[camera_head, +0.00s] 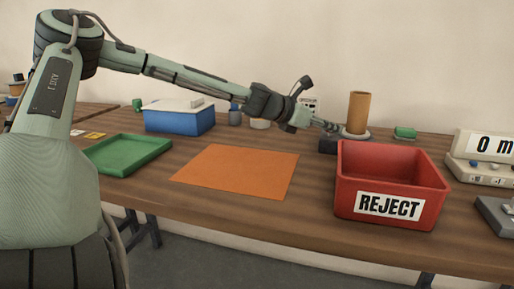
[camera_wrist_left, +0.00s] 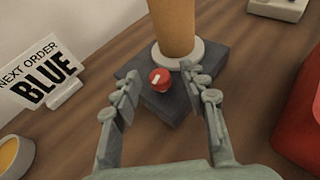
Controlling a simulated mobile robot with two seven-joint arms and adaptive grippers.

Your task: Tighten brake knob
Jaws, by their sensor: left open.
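The brake knob (camera_wrist_left: 160,79) is a small red knob with a white mark, in the left wrist view. It sits on a dark square base (camera_wrist_left: 142,73) in front of an upright tan roll (camera_wrist_left: 173,28), which stands on a pale round flange. My left gripper (camera_wrist_left: 168,92) is open, its two fingers on either side of the knob in the picture; I cannot tell whether they touch it. In the head view the left gripper (camera_head: 332,128) is at the dark base, left of the tan roll (camera_head: 358,112). The knob is not discernible there. My right gripper is not in view.
A red REJECT bin (camera_head: 391,185) stands close in front of the roll. An orange sheet (camera_head: 236,171) lies mid-table, with a green tray (camera_head: 128,154) to its left. A "NEXT ORDER BLUE" sign (camera_wrist_left: 45,80) stands left of the base. A scale-like display (camera_head: 482,157) is at right.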

